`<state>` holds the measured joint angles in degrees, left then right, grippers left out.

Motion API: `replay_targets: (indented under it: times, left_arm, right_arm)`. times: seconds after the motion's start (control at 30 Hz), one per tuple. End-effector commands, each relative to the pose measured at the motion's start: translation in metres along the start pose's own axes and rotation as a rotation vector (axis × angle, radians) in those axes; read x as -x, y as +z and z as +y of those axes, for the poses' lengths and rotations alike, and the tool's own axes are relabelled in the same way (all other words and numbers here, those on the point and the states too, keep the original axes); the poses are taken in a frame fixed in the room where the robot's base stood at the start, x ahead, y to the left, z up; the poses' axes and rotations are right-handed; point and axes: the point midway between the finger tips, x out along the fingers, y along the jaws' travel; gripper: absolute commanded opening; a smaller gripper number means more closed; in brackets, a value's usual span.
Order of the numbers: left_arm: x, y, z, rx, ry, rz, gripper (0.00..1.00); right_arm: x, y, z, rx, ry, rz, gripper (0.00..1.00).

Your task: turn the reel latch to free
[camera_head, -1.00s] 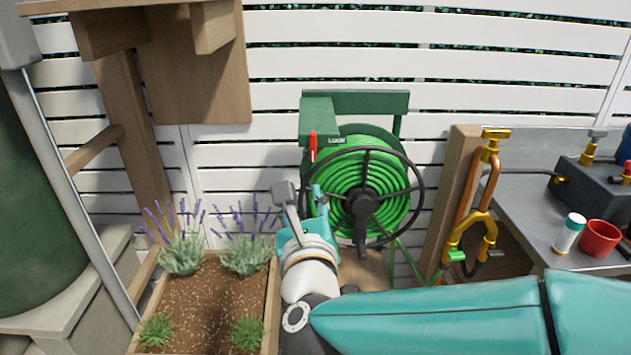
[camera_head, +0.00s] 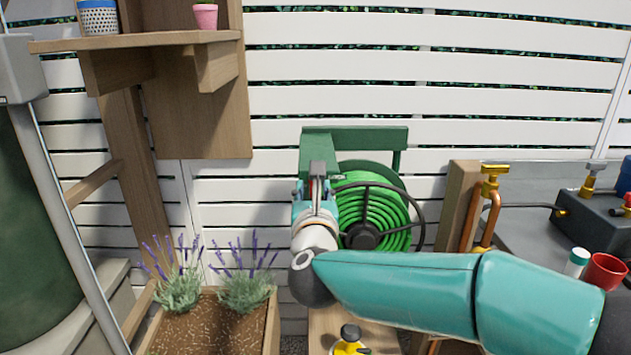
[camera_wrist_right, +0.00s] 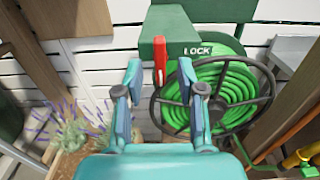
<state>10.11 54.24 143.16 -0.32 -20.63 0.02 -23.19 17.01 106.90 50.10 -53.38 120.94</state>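The reel latch is a red lever (camera_wrist_right: 160,58) on the green reel frame (camera_wrist_right: 190,30), beside the word LOCK. It hangs upright in the right wrist view. In the head view my right gripper mostly hides it. The hose reel (camera_head: 372,215) holds coiled green hose behind a dark hand wheel. My right gripper (camera_wrist_right: 161,90) is open, its two fingers apart on either side of the lever's line, with the lever's lower end showing between and beyond the tips. I cannot tell if they touch it. It also shows in the head view (camera_head: 318,182). My left gripper is out of view.
A planter (camera_head: 215,325) with lavender stands left of the reel. A wooden post with a copper pipe and brass tap (camera_head: 494,172) stands right of it. A grey bench (camera_head: 520,225) with a red cup (camera_head: 605,271) lies further right. A wooden shelf (camera_head: 140,42) hangs upper left.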

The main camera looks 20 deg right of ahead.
Motion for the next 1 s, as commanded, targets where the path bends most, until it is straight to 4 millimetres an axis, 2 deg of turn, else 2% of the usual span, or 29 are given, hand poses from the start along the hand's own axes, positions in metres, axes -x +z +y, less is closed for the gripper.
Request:
replay_targets:
  times: [0.03,0.2,0.57,0.67,0.8,1.0]
  left_arm:
    - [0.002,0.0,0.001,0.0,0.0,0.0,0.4]
    - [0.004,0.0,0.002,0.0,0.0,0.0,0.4]
    - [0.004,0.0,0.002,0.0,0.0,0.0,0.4]
    - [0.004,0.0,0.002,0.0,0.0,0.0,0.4]
    - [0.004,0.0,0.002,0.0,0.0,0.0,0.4]
    - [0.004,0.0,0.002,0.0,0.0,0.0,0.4]
  right_arm:
    - [-0.009,0.0,-0.001,0.0,-0.003,0.001,0.39]
    - [-0.025,0.0,0.0,0.001,-0.001,0.0,0.39]
    - [-0.03,0.0,-0.001,0.001,-0.001,0.0,0.39]
    - [-0.03,0.0,-0.001,0.001,-0.001,0.0,0.25]
    - [-0.03,0.0,-0.001,0.001,-0.001,0.0,0.02]
    - [-0.03,-0.001,-0.004,0.001,-0.002,0.001,0.0]
